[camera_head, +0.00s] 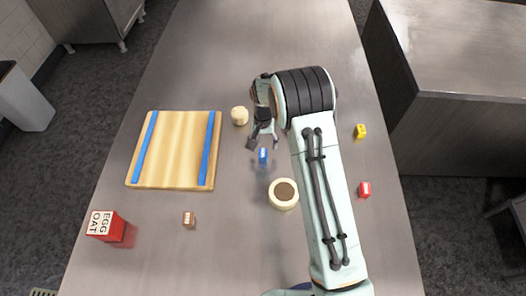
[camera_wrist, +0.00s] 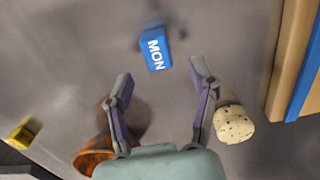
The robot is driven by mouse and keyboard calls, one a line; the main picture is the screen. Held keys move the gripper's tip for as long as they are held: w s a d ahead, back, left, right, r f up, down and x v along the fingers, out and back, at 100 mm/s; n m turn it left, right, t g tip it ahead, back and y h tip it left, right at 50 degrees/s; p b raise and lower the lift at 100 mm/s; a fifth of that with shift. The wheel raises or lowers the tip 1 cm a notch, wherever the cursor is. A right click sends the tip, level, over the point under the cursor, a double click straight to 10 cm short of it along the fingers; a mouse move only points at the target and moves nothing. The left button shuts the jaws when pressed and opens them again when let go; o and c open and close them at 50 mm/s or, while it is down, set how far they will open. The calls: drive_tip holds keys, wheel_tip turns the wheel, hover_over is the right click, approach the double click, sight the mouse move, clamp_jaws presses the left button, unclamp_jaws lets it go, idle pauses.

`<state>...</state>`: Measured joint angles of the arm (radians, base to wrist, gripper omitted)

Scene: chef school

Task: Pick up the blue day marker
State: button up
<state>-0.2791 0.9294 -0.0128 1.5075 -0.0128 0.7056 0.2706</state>
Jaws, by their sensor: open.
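The blue day marker (camera_head: 263,155) is a small blue block on the metal table, just below my gripper in the head view. In the wrist view the blue day marker (camera_wrist: 155,49) shows white letters reading MON and lies ahead of the fingertips, centred between them. My gripper (camera_head: 263,143) is above the table close to the marker. In the wrist view my gripper (camera_wrist: 160,75) has its two fingers spread apart with nothing between them. The marker appears apart from both fingers.
A cork-like piece (camera_wrist: 234,124) stands beside the right finger, and a brown rounded object (camera_wrist: 97,153) lies behind the left finger. A wooden board (camera_head: 173,150) with blue strips, a cream round container (camera_head: 283,194), a red box (camera_head: 107,227), and brown (camera_head: 189,219), yellow (camera_head: 361,131) and red (camera_head: 364,190) blocks stand around.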

drive_tip(key=shift+f, duration=1.45)
drive_tip(key=c, duration=1)
drive_tip(key=shift+r, duration=0.1)
drive_tip(key=shift+c, duration=0.2)
